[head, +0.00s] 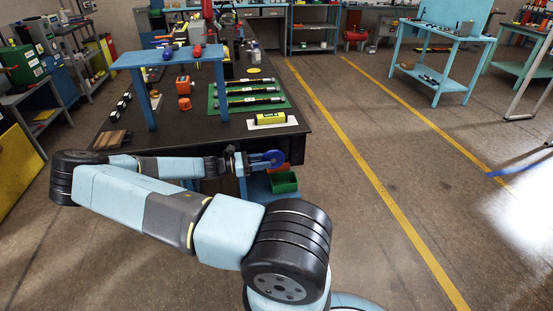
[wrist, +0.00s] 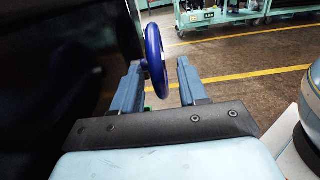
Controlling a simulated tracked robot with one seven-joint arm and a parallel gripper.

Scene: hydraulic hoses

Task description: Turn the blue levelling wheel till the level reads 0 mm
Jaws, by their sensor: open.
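The blue levelling wheel (head: 274,158) is at the front right corner of the dark workbench, below its top. In the wrist view the wheel (wrist: 154,58) stands nearly edge-on between the two fingers of my gripper (wrist: 160,78). The fingers are apart, with a clear gap on the right; on the left the finger is close to the wheel, and I cannot tell if it touches. In the head view my gripper (head: 251,160) reaches the wheel from the left. The yellow level (head: 270,118) lies on a white plate on the bench above; its reading is too small to tell.
A green mat (head: 227,107) with several hoses lies on the bench (head: 150,143). A blue raised stand (head: 165,58) is at the left, with an orange block (head: 183,84) near it. A green bin (head: 284,182) sits below the wheel.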

